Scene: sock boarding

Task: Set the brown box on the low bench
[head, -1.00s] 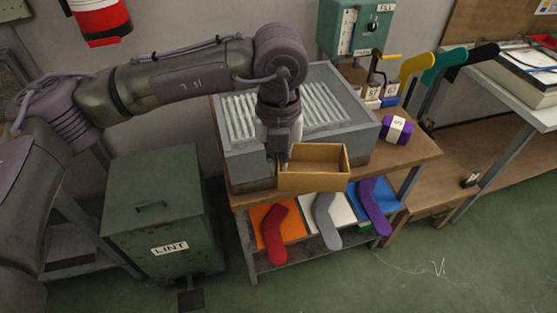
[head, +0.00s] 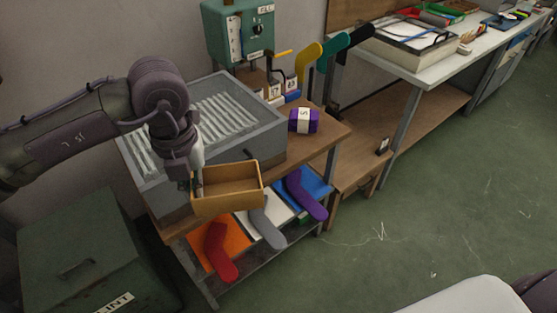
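The brown box (head: 232,194) is open-topped and empty inside. It is at the front edge of the wooden worktable, in front of the grey ribbed unit. My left gripper (head: 193,184) is at the box's left end and appears shut on its wall; the fingertips are partly hidden. I cannot tell whether the box touches the tabletop. The low bench (head: 358,166) is a low wooden surface to the right of the worktable, running back below the white counter. My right gripper is out of view.
On the worktable (head: 334,133), a purple roll (head: 303,120) sits right of the grey unit (head: 262,138). Yellow, teal and black sock forms (head: 330,52) stand behind, near the bench. A small dark block with a tag (head: 383,146) is on the bench; its near part looks clear.

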